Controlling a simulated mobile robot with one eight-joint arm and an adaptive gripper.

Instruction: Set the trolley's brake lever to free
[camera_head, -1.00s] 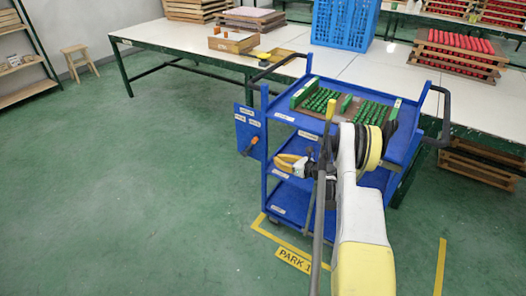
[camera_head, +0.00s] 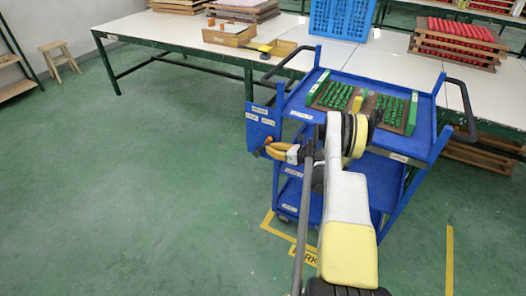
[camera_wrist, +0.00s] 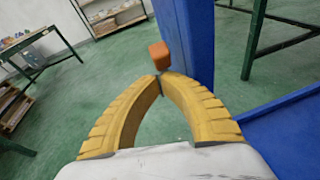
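The blue trolley (camera_head: 300,205) stands by the long table. A blue panel (camera_head: 260,124) with small labels hangs at its left side. In the wrist view, the brake lever's orange end (camera_wrist: 159,53) is beside a blue upright part of the trolley. My gripper (camera_head: 267,151) is in front of the panel's lower edge and hides most of the lever in the head view. In the wrist view, the yellow fingers of my gripper (camera_wrist: 160,76) come together at the tips, just below the orange end. I cannot tell whether the tips touch the lever. The lever's setting is unreadable.
A tray (camera_head: 365,106) with green pieces lies on the trolley's top. The table (camera_head: 190,38) behind holds a wooden box (camera_head: 229,34) and a blue crate (camera_head: 341,18). Yellow floor tape (camera_head: 449,258) marks the parking spot.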

